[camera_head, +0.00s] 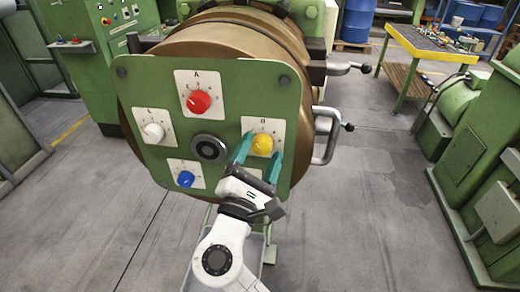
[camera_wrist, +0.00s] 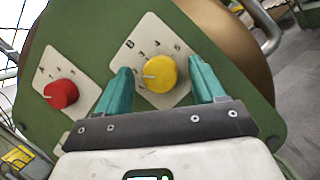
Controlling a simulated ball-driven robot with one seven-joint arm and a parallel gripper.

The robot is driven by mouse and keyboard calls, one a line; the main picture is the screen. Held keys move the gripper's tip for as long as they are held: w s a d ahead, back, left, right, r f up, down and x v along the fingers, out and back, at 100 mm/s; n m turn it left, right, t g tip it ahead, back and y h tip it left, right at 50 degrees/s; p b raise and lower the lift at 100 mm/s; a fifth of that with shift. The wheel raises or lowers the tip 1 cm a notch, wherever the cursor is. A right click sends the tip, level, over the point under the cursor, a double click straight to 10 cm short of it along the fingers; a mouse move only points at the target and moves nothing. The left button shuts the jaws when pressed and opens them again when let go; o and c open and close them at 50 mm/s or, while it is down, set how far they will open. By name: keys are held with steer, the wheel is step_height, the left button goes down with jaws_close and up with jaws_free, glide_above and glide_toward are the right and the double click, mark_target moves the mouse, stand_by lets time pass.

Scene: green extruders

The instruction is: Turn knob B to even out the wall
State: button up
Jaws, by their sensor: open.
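Knob B is the yellow knob (camera_head: 262,144) on a white plate on the right side of the green panel (camera_head: 130,84). In the wrist view the yellow knob (camera_wrist: 159,74) sits under the letter B, with a white pointer line on its left side and a number scale around it. My gripper (camera_head: 259,150) has teal fingers, one on each side of the yellow knob. In the wrist view my gripper (camera_wrist: 160,88) is open, with visible gaps between both fingers and the knob. The wall is not recognisable as a separate thing.
The panel also carries a red knob (camera_head: 198,102), a white knob (camera_head: 153,132), a blue knob (camera_head: 185,179) and a black round centre (camera_head: 208,149). The red knob also shows in the wrist view (camera_wrist: 61,94). A metal handle (camera_head: 328,135) stands out right of the panel.

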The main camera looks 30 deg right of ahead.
steer(key=shift+w+d, duration=0.1)
steer(key=shift+c, duration=0.5)
steer(key=c, duration=1)
steer(key=shift+o, duration=0.2)
steer(key=shift+m+b, duration=0.3)
steer(key=m+g+b, duration=0.1)
steer(key=m, duration=0.1)
steer(key=m+b, duration=0.2)
steer(key=shift+f+g+h, duration=0.15)
steer(key=shift+g+h, duration=0.15)
steer(key=shift+g, duration=0.1)
steer(key=m+g+b, duration=0.1)
steer(key=m+b, duration=0.1)
steer(key=m, duration=0.2)
steer(key=m+g+b, duration=0.1)
steer(key=m, duration=0.1)
steer(key=m+g+y+b, duration=0.1)
steer(key=m, duration=0.2)
steer(key=shift+m+y+b, duration=0.6)
steer(key=shift+m+b, duration=0.25)
steer(key=shift+m, duration=0.85)
steer(key=shift+r, duration=0.2)
